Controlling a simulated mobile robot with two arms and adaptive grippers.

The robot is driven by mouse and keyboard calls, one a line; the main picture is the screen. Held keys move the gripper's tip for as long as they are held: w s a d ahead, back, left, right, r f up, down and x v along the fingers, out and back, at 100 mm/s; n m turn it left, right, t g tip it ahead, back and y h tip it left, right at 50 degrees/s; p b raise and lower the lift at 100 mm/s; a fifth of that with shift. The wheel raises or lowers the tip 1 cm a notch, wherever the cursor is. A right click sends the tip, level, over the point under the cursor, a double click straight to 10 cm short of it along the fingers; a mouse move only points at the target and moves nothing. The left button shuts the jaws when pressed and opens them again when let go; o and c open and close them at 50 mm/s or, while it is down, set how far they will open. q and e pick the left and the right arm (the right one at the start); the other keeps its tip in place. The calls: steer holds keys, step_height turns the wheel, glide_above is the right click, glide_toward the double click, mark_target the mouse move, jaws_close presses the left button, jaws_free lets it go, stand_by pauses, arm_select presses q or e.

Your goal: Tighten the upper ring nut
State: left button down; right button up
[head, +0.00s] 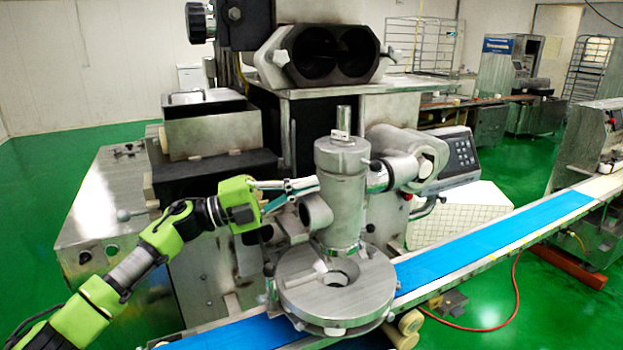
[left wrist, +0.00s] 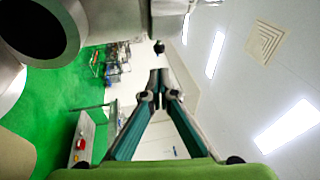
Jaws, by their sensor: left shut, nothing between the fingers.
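The upright metal cylinder (head: 342,195) stands above a round metal disc (head: 337,285). A metal collar (head: 376,177) joins its right side to a thick pipe; a small dark knob shows near it. I cannot tell for sure which ring is the upper ring nut. My left gripper (head: 314,186) is at the cylinder's left side, above the short open side pipe (head: 316,213). Its fingers are shut and empty; contact with the cylinder is unclear. In the left wrist view the fingertips (left wrist: 160,84) meet below grey metal. My right gripper is out of view.
The blue conveyor belt (head: 490,245) runs beneath the disc toward the right. A control panel (head: 455,158) stands right of the cylinder, and the twin-bore housing (head: 318,55) sits above and behind. Open green floor (head: 40,220) lies at the left.

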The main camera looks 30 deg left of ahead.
mark_target(370, 164)
arm_select(q)
steer(key=p+x, duration=0.5)
steer(key=x, duration=0.6)
steer(key=shift+w+f, duration=0.1)
steer(key=shift+b+x, duration=0.3)
steer(key=shift+x, duration=0.65)
steer(key=shift+a+f, duration=0.1)
steer(key=shift+f, duration=0.05)
